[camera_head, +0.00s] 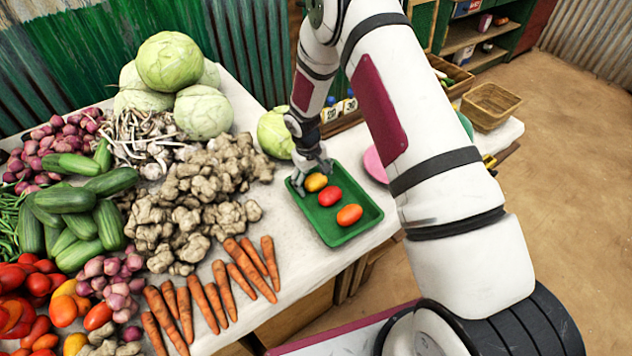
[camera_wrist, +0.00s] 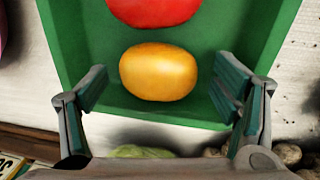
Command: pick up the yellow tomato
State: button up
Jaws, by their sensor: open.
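In the wrist view the yellow tomato (camera_wrist: 158,71) lies on the tray floor, between and a little beyond my fingertips, near one tray wall. My gripper (camera_head: 312,176) reaches down at the tray's far end. In the wrist view my gripper (camera_wrist: 163,93) is open, one finger on each side of the tomato, with visible gaps. One red tomato (camera_wrist: 153,8) is close beside the yellow one.
A cabbage (camera_head: 275,134) sits just left of the tray, and ginger (camera_head: 190,215) farther left. A pink plate (camera_head: 375,165) is to the right. Bare tabletop (camera_head: 290,228) borders the tray.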

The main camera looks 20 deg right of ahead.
jog(key=shift+f, duration=0.3)
jog(key=shift+c, duration=0.5)
jog(key=c, duration=1.2)
jog(key=shift+o, duration=0.2)
